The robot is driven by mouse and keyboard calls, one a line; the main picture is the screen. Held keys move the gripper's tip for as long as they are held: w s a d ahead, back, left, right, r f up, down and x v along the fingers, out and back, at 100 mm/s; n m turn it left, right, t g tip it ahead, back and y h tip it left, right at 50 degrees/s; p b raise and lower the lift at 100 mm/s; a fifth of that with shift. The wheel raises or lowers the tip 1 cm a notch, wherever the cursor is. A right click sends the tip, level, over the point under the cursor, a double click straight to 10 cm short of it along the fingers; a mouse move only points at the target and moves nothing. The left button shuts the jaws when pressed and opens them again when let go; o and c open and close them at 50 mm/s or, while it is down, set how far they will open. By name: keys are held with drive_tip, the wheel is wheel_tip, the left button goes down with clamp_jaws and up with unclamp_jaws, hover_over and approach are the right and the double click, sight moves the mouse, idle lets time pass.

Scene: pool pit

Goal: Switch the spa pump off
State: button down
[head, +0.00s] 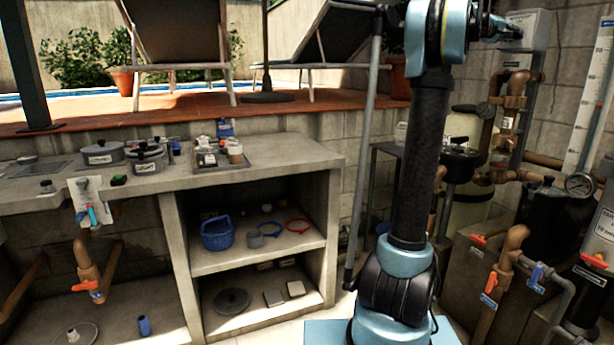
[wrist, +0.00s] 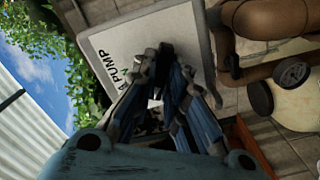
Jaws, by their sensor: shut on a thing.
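The spa pump box (head: 532,28) is a pale grey case on the wall at the upper right of the head view. In the wrist view the box (wrist: 112,38) shows tilted, with dark lettering ending in "A PUMP" on its face. My gripper (wrist: 165,72) is in front of the box face, its blue and dark fingers close together. It is shut on a small part at the box, which the fingers hide; I cannot tell the switch's position. In the head view my gripper (head: 508,31) reaches the box's left side.
Brown pipes (head: 515,88) run below the box, and a thick pipe (wrist: 275,20) lies close beside it in the wrist view. A grey pole (head: 367,150) stands left of my arm. A concrete counter (head: 290,152) with pots and a tray fills the left.

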drive_tip(key=n, duration=0.6)
drive_tip(key=shift+a+f, duration=0.1)
drive_tip(key=c, duration=1.5)
unclamp_jaws()
drive_tip(key=shift+w, duration=0.15)
drive_tip(key=v, duration=0.7)
